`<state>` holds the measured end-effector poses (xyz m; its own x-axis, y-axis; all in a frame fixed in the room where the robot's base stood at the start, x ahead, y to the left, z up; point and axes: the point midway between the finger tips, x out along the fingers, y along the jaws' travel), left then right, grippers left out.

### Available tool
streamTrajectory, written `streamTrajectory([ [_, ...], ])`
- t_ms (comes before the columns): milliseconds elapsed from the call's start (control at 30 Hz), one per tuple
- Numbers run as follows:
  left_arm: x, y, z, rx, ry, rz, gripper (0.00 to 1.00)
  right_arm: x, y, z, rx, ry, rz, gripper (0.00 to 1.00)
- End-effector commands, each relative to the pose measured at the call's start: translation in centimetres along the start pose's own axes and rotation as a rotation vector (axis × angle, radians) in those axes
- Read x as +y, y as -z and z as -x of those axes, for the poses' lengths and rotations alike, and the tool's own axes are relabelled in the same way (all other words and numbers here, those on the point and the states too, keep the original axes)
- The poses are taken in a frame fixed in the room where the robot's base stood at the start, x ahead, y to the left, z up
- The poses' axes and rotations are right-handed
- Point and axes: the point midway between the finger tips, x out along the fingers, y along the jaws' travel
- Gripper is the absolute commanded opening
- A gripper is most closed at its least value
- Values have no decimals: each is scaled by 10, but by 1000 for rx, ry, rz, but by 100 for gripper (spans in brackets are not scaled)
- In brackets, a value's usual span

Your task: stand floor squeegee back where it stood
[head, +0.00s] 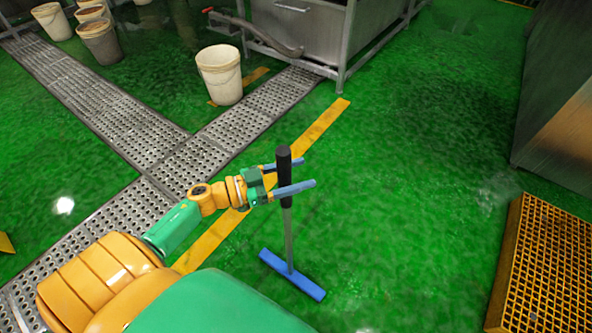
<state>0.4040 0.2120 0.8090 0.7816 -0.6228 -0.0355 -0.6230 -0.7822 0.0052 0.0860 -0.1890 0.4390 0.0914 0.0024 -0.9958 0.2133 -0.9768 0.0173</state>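The floor squeegee stands near the middle of the head view, with a black grip (284,159), a grey pole and a blue head (292,275). It is about upright, and its head appears to rest on the green floor. My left gripper (303,173) reaches in from the left at the height of the black grip. Its two blue fingers are apart, one behind the handle and one in front of it. The gap looks wider than the handle, so the gripper is open around it. My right gripper is not in view.
A yellow floor line (318,128) and metal drain grating (240,124) run left of the squeegee. A white bucket (220,74) stands beyond, near a steel machine (300,28). A yellow grated platform (548,265) is at right. The floor around the squeegee head is clear.

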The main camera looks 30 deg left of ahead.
Motion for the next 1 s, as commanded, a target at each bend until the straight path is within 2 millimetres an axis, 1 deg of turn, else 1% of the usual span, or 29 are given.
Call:
streamTrajectory([
  [167, 0, 2, 0, 0, 0, 0, 69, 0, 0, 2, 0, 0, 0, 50],
  [233, 0, 1, 6, -2, 1, 0, 69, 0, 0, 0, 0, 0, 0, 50],
  [267, 0, 0, 10, -2, 1, 2, 69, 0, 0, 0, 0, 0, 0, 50],
  [367, 0, -1, 32, -6, 1, 2, 69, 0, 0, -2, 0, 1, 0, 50],
  [600, 0, -1, 89, -5, 1, 2, 69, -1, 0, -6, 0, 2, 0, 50],
  [700, 0, 0, 107, -4, 0, 2, 69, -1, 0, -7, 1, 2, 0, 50],
  [800, 0, 1, 117, -1, 0, 1, 69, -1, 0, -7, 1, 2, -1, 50],
  [933, 0, 1, 121, -1, 1, 0, 69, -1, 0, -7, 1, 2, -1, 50],
  [967, -2, 0, 121, -1, 10, 1, 69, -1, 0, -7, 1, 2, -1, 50],
  [1000, -7, -8, 122, -6, 53, 5, 69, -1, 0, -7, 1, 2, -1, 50],
])
